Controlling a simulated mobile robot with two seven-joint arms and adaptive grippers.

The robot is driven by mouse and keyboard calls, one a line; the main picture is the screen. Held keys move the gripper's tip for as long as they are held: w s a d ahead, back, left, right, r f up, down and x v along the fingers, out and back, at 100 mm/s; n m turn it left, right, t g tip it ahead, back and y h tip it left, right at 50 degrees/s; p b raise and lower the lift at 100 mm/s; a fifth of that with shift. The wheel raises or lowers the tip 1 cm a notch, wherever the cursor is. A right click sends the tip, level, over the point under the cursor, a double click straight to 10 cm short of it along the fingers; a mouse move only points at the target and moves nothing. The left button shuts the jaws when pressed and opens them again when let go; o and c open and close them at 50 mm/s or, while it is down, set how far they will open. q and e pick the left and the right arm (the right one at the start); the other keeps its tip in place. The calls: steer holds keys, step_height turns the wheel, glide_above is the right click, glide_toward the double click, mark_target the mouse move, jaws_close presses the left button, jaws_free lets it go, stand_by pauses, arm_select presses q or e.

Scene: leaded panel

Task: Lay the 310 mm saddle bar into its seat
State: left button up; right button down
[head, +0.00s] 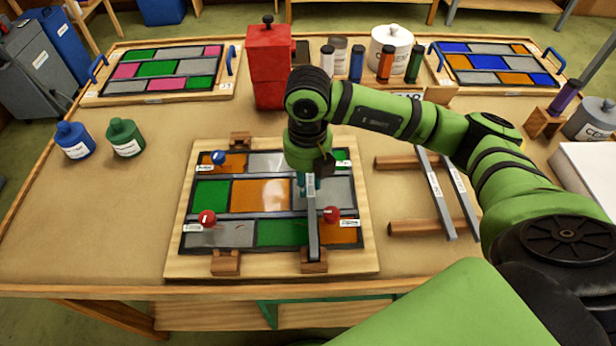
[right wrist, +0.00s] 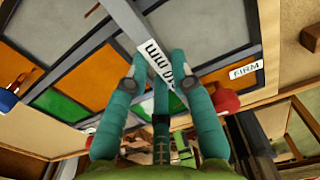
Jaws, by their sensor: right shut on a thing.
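My right gripper (head: 308,187) is shut on a grey saddle bar (head: 313,228) over the right part of the leaded panel (head: 260,194). The bar runs front to back. Its near end is over or at the near right wooden seat block (head: 314,266); I cannot tell whether it touches. Its far end is hidden by my arm. In the right wrist view, teal fingers close around the bar (right wrist: 122,20), and its white label, partly covered, ends in "mm". Other seat blocks are at near left (head: 226,263) and far left (head: 240,139). My left gripper is not in view.
A blue knob (head: 218,157) and red knobs (head: 207,218) (head: 331,213) stand up from the panel. Two more bars (head: 437,195) (head: 462,193) lie on wooden rails at right. A red box (head: 268,68) and bottles stand behind.

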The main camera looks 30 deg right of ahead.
steer(key=shift+w+f, duration=0.1)
steer(key=shift+f, duration=0.25)
steer(key=shift+f, duration=0.15)
steer(key=c, duration=1.1)
jaws_free()
steer(key=shift+o, duration=0.2)
